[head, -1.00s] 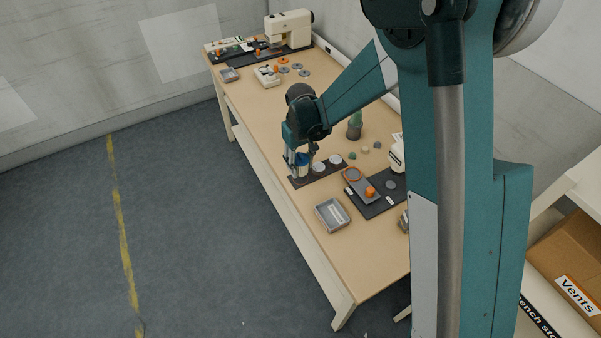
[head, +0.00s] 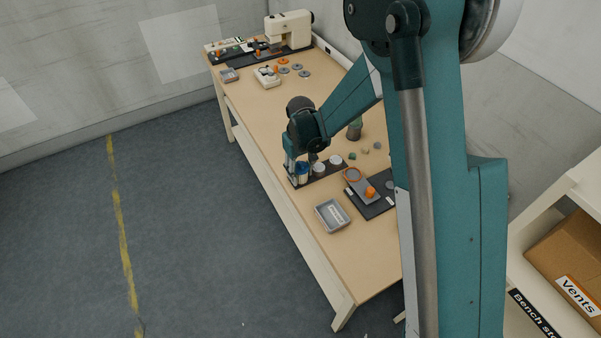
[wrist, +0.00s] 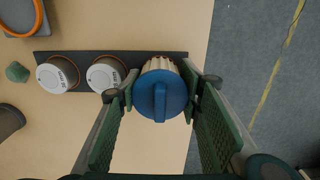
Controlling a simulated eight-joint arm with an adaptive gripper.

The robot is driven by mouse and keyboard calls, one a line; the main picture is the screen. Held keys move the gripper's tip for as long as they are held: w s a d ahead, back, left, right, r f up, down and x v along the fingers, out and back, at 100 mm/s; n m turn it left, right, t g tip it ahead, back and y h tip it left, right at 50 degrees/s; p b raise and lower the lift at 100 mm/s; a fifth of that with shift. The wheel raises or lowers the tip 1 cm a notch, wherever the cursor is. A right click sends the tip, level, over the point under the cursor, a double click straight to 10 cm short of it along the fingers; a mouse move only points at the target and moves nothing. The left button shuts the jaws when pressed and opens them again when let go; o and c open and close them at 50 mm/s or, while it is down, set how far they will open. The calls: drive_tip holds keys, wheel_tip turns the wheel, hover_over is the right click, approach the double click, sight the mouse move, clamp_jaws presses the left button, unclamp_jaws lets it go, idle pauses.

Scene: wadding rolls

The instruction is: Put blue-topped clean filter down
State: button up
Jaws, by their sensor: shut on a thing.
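The blue-topped clean filter (wrist: 160,92) has a round blue cap with a raised bar and a pale pleated body. My gripper (wrist: 161,90) is shut on it, one finger at each side. In the wrist view it is over the right end of a dark strip (wrist: 112,57), in line with two white-topped rolls (wrist: 58,75). In the head view, my gripper (head: 302,172) holds the filter (head: 302,170) at the strip's near left end, by the table edge. Whether its base touches the strip cannot be told.
A grey labelled tray (head: 332,216) stands on the table in front. A dark mat (head: 374,208) with an orange knob (head: 370,192) lies to the right. A green plant pot (head: 354,130) and small pieces stand behind. A sewing machine (head: 290,30) is at the far end.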

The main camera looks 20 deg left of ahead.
drive_tip(key=shift+f, duration=0.2)
drive_tip(key=o, duration=0.6)
drive_tip(key=shift+r, duration=0.1)
drive_tip(key=shift+r, duration=0.15)
drive_tip(key=shift+r+p, duration=0.35)
drive_tip(key=shift+r, duration=5.65)
